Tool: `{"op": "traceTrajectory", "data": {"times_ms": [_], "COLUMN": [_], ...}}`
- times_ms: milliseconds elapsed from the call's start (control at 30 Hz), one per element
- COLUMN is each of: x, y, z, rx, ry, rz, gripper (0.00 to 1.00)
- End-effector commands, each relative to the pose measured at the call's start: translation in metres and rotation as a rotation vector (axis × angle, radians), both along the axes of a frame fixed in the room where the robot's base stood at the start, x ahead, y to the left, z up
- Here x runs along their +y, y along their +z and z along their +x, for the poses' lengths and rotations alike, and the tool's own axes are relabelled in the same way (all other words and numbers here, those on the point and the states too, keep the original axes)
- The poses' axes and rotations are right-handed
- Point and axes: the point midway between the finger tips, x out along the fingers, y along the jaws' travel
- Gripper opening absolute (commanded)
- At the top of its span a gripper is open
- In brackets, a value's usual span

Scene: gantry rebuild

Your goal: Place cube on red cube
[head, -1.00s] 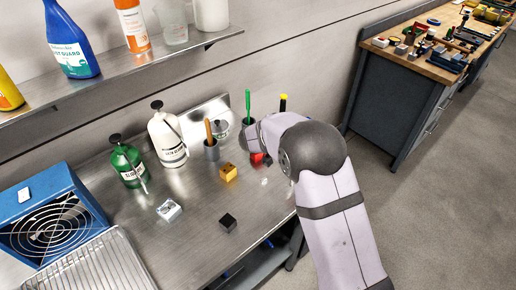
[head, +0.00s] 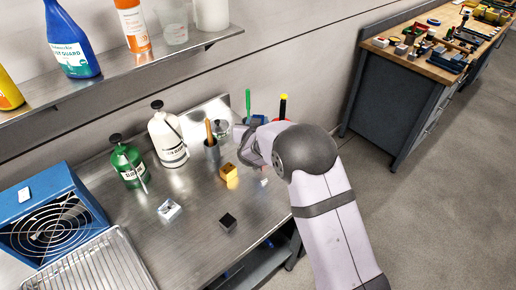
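A gold-yellow cube (head: 229,172) sits on the steel bench top (head: 195,245). A silver-white cube (head: 169,209) lies to the left of it, and a black cube (head: 228,221) lies nearer the front edge. My gripper (head: 250,154) is just above and right of the yellow cube, at the end of my arm. Its fingers are too small and partly hidden to show whether they are open or hold anything. No red cube can be made out now; the area behind and under my gripper is hidden. A small pale patch (head: 264,182) shows below the wrist.
A green bottle (head: 129,166), a white bottle (head: 168,140) and a grey cup with a wooden handle (head: 212,153) stand at the back. A blue fan box (head: 50,215) and wire rack (head: 100,265) fill the left. A shelf (head: 120,75) overhangs the bench.

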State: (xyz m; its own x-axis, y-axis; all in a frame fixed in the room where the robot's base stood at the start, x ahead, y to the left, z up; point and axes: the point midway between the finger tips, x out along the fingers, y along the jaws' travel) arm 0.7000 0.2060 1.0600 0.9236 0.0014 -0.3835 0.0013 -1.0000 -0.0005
Motion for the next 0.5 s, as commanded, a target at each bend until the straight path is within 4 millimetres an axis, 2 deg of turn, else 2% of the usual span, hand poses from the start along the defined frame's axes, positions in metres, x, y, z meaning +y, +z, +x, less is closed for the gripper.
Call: {"op": "traceTrajectory", "data": {"times_ms": [333, 500], "x": [0.000, 0.000], "y": [-0.040, -0.053], "z": [0.000, 0.001], "rx": [0.001, -0.003], "ry": [-0.001, -0.001], "rz": [-0.003, 0.000], "gripper": [0.02, 0.02]}}
